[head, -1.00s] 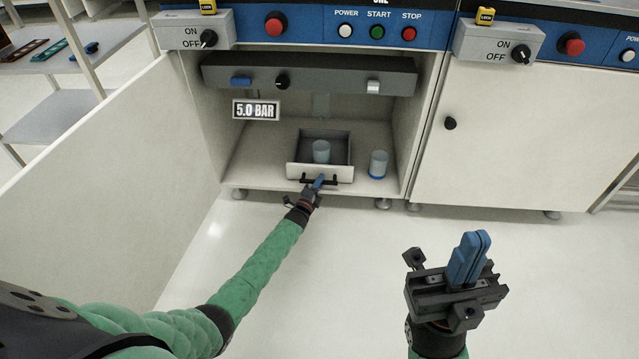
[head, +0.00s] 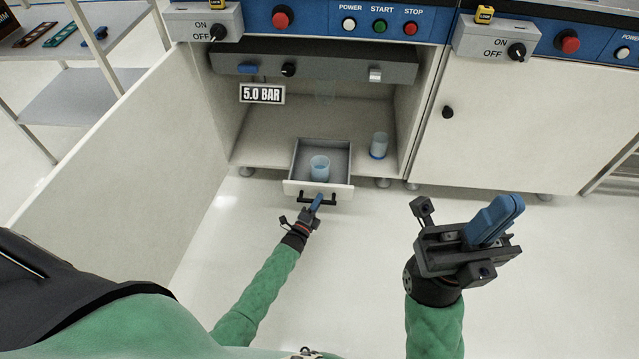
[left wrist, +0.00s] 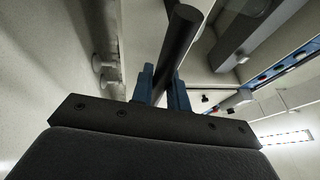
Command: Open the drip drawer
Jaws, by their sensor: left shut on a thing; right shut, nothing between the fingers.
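The drip drawer (head: 319,189) is a small grey tray with a white front. It stands out past the front edge of the open cabinet's floor, with a clear cup (head: 319,167) upright inside it. My left gripper (head: 317,202) is at the dark bar handle (head: 331,200) on the drawer front and is shut on it. In the left wrist view the dark handle bar (left wrist: 178,45) lies between the blue fingers (left wrist: 160,88). My right gripper (head: 496,218) is shut and empty, held above the floor to the right.
A second cup (head: 379,145) with a blue base stands on the cabinet floor (head: 270,130), right of the drawer. The open cabinet door (head: 130,130) stands at the left. A closed cabinet door (head: 520,130) is at the right. The floor before the cabinets is clear.

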